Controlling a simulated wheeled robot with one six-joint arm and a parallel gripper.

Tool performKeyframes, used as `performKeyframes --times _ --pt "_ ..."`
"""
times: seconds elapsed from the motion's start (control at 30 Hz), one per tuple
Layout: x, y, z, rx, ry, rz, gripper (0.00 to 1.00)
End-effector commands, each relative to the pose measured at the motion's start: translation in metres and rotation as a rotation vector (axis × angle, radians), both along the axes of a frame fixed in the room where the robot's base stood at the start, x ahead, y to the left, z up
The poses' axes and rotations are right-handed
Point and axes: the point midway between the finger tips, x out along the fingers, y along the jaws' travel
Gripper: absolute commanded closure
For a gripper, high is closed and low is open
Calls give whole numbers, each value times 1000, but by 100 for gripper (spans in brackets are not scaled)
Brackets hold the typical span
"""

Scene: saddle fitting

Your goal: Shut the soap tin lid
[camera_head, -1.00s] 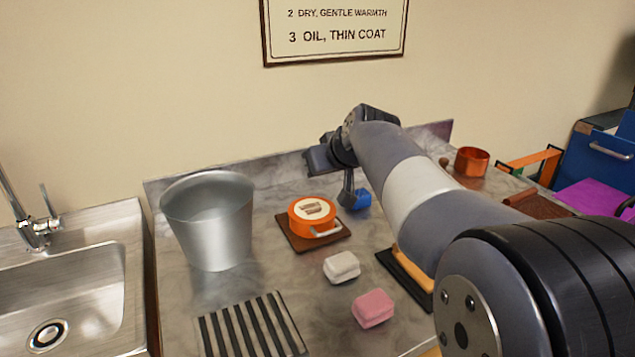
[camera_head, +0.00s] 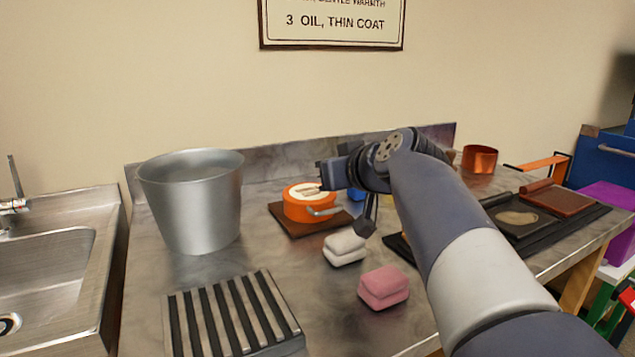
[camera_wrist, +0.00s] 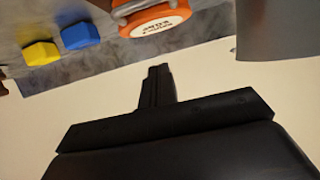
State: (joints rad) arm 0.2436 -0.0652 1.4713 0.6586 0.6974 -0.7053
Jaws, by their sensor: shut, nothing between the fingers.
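The round orange soap tin (camera_head: 308,205) has a pale labelled top and a grey wire handle at its front. It sits on a brown square board (camera_head: 283,217). In the wrist view the tin (camera_wrist: 152,22) is cut off at the top edge, with its lettering and grey wire showing. I cannot tell whether its lid is fully seated.
A metal bucket (camera_head: 195,205) stands left of the tin. White (camera_head: 345,248) and pink (camera_head: 384,287) bars lie in front, beside a slatted rack (camera_head: 225,315). Blue (camera_wrist: 81,36) and yellow (camera_wrist: 40,53) blocks are near the tin. A copper pot (camera_head: 480,159) stands far right.

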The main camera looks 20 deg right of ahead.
Motion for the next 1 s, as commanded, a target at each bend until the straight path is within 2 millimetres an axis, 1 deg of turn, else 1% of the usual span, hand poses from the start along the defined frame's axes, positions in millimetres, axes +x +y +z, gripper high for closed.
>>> performKeyframes --times 0.03,0.4,1.0 --pt "-2 -1 -8 0 -1 -1 100" --pt "-9 -2 -19 1 0 0 100" --pt "-10 -2 -21 1 0 0 100"
